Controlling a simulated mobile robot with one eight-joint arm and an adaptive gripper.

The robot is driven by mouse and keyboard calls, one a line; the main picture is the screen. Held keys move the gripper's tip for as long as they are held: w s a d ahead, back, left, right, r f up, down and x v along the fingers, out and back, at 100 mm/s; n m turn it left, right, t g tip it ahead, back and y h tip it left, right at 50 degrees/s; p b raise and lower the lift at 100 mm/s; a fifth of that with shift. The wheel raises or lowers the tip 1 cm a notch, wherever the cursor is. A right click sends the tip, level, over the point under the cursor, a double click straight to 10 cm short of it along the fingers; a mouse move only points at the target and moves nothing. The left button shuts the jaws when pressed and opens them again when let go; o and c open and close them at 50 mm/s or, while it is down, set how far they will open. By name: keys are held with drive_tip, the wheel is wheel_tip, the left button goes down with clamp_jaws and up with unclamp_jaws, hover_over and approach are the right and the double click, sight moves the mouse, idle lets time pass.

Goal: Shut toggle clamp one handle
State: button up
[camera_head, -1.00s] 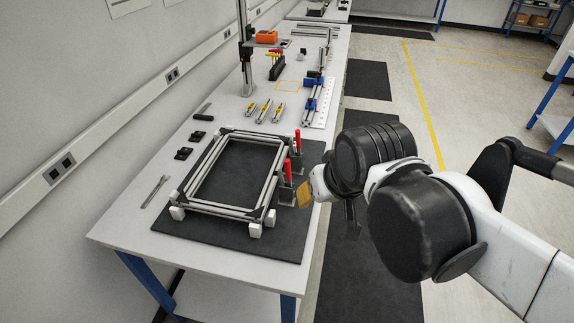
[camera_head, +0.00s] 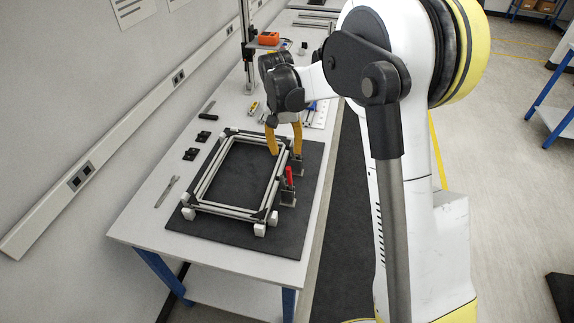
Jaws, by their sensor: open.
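Two toggle clamps stand at the right side of a metal frame (camera_head: 207,172) on a dark mat. The near clamp's red handle (camera_head: 289,176) stands upright above its grey base (camera_head: 288,197). The far clamp (camera_head: 297,168) shows only its lower part; its handle is hidden at my gripper's right finger. I cannot tell which clamp is number one. My gripper (camera_head: 285,151) points down with its two orange fingers spread apart, over the frame's far right corner. The right finger is at the far clamp in the picture; I cannot tell whether they touch.
The black mat (camera_head: 300,225) lies on a white table (camera_head: 140,228). Several small tools, including a wrench (camera_head: 167,191) and black blocks (camera_head: 191,153), lie left of the frame. An orange box (camera_head: 268,38) is farther back.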

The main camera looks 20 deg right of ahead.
sight(288, 168)
drive_tip(key=f, duration=0.7)
drive_tip(key=d+f+b, duration=0.1)
drive_tip(key=f, duration=0.2)
drive_tip(key=shift+s+f, duration=0.15)
drive_tip(key=shift+f, duration=0.05)
clamp_jaws()
